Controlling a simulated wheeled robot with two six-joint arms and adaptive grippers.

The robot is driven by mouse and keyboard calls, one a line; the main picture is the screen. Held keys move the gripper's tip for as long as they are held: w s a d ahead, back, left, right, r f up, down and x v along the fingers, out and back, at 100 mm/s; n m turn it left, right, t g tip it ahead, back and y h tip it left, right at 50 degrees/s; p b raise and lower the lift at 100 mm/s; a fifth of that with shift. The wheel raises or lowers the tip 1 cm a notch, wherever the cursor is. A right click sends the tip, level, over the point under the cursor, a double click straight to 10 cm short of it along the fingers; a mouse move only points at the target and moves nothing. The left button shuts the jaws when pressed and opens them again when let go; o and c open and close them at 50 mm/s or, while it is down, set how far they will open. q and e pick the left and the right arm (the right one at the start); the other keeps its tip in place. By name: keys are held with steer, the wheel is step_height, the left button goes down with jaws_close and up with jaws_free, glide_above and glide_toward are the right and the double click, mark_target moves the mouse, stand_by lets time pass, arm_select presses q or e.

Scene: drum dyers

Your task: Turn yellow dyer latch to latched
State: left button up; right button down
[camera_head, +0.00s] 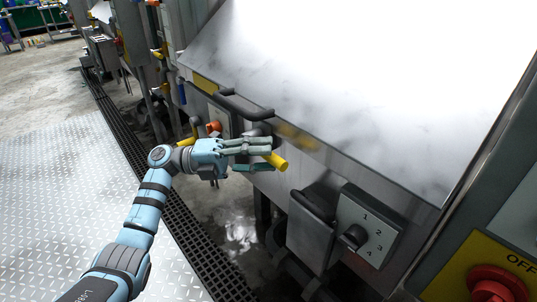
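The yellow latch handle (277,161) is on the front of the dyer, below the dyer's sloped steel cover (350,90). Its rounded yellow end shows just right of my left gripper's fingertips, and the rest is hidden behind my fingers. My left gripper (255,157) reaches in from the left. Its upper fingers and lower finger are apart, with a gap between them, beside the yellow handle. I cannot tell whether a finger touches it. My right gripper is not in view.
A black bar handle (243,105) sits just above my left gripper. A numbered dial panel (368,228) and a grey box (312,232) are at lower right, with a red knob (494,287) in the corner. A floor grate (178,207) borders the clear tread-plate floor (60,185).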

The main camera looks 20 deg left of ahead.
arm_select(q)
steer(key=shift+x, duration=0.85)
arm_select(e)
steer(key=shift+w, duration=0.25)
arm_select(q)
steer(key=shift+a, duration=0.1)
jaws_close()
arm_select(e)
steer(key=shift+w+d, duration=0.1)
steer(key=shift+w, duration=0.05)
